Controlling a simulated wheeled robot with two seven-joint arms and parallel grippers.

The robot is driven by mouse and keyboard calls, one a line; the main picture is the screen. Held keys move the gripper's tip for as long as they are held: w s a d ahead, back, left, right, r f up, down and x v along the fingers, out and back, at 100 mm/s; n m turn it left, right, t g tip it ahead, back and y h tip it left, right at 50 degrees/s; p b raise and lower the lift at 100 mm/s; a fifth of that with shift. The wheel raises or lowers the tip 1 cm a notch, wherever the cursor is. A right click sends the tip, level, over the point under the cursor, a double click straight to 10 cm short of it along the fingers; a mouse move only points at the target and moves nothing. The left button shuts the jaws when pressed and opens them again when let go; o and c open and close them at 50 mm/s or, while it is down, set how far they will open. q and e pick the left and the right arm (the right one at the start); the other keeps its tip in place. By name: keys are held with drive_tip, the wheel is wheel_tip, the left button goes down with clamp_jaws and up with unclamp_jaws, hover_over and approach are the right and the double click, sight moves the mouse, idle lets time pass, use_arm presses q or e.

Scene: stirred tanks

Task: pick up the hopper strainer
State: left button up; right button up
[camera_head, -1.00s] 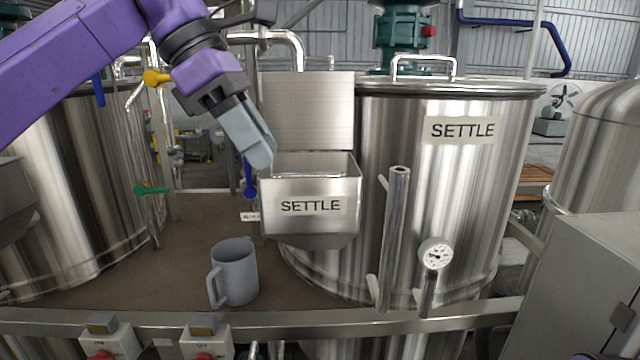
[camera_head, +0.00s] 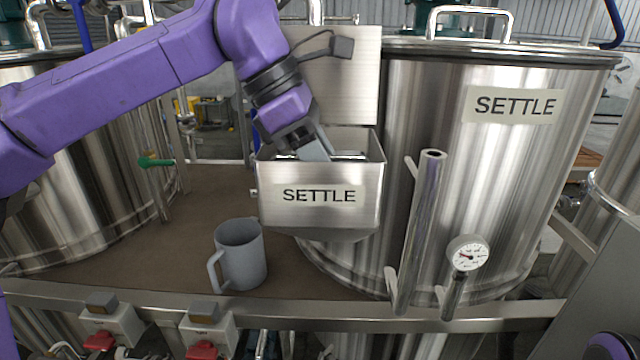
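The steel hopper (camera_head: 318,208) labelled SETTLE hangs at the front of the large tank, with its lid plate (camera_head: 350,75) standing up behind it. Its mouth faces up. A thin light edge (camera_head: 348,156) shows inside the mouth and may be the hopper strainer's rim; the rest of it is hidden by the front wall and my gripper. My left gripper (camera_head: 318,152) points down into the hopper's mouth, its fingertips at about rim height. The finger gap is seen edge-on, so I cannot tell whether it is open or touching anything. My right gripper is out of view.
A grey mug (camera_head: 240,258) stands on the brown deck left of the hopper. The SETTLE tank (camera_head: 480,180) is behind, with a vertical steel tube (camera_head: 418,230) and a dial gauge (camera_head: 467,254) at right. A rail with switch boxes (camera_head: 207,325) runs along the front.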

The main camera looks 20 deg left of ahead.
use_arm(q)
drive_tip(key=shift+d+f, duration=0.15)
drive_tip(key=shift+f, duration=0.05)
drive_tip(key=shift+s, duration=0.15)
drive_tip(key=shift+f, duration=0.2)
clamp_jaws()
